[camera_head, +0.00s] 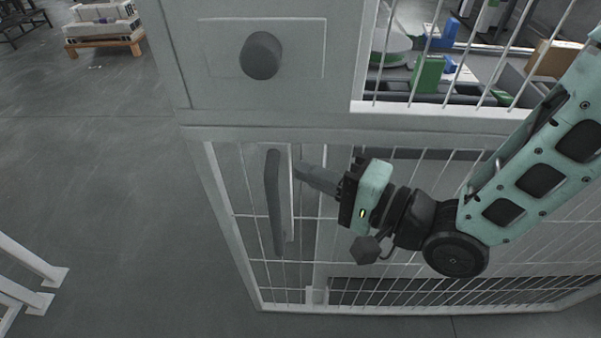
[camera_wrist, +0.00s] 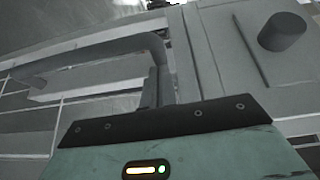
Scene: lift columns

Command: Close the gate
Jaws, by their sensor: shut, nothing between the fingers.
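The gate (camera_head: 227,205) is a pale frame with thin wire mesh, in the middle of the head view. A long dark grey handle (camera_head: 275,200) stands upright near its left edge, and it crosses the upper left of the wrist view (camera_wrist: 85,56). My gripper (camera_head: 300,173) is shut and empty, its fingers pointing left at the handle's upper part. In the wrist view the fingers (camera_wrist: 155,88) are close to the handle's end; I cannot tell whether they touch it. I cannot tell from these views whether the gate stands ajar.
A round dark knob (camera_head: 261,56) sits on a grey panel above the handle; it also shows in the wrist view (camera_wrist: 282,32). Green and blue items lie behind the upper bars. Open floor (camera_head: 90,150) is at left, with white rail feet (camera_head: 35,280) at lower left.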

